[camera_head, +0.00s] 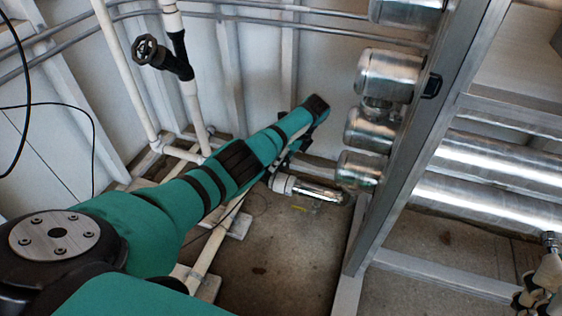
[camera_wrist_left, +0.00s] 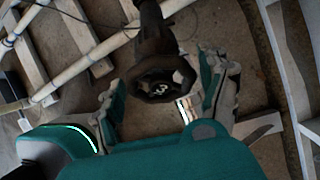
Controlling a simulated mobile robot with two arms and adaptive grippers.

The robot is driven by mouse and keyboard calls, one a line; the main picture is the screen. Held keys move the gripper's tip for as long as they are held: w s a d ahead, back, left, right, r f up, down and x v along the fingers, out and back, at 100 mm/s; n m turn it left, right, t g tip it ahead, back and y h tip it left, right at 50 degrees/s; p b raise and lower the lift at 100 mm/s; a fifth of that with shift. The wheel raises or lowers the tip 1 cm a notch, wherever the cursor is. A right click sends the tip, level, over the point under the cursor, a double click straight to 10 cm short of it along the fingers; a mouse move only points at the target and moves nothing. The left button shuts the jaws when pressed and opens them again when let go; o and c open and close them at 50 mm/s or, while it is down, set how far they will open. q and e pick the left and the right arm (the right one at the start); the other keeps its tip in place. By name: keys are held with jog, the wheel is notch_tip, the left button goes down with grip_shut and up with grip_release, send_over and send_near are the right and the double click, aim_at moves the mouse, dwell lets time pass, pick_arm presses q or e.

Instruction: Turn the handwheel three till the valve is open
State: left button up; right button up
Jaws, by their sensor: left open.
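In the left wrist view a black valve with a dark, many-sided handwheel (camera_wrist_left: 160,80) lies between the two fingers of my left gripper (camera_wrist_left: 163,92). The gripper is open, with one finger on each side of the wheel; I cannot tell whether either touches it. In the head view my teal left arm reaches from the lower left toward the middle, and my left gripper (camera_head: 303,133) is partly hidden behind its own wrist. That wheel is hidden there. Another black handwheel (camera_head: 148,50) sits on a white pipe at the upper left, apart from the gripper. I cannot tell which wheel is number three.
White pipes (camera_head: 128,75) run along the panelled wall behind and left of the arm. A metal frame (camera_head: 432,130) with several shiny cylinders (camera_head: 388,76) stands close right of the gripper. Large metal tubes (camera_head: 480,205) lie beyond it. Bare floor (camera_head: 270,262) shows below.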

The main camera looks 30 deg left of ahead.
pick_arm(q)
jog(key=shift+f, duration=0.15)
jog(key=c, duration=0.8)
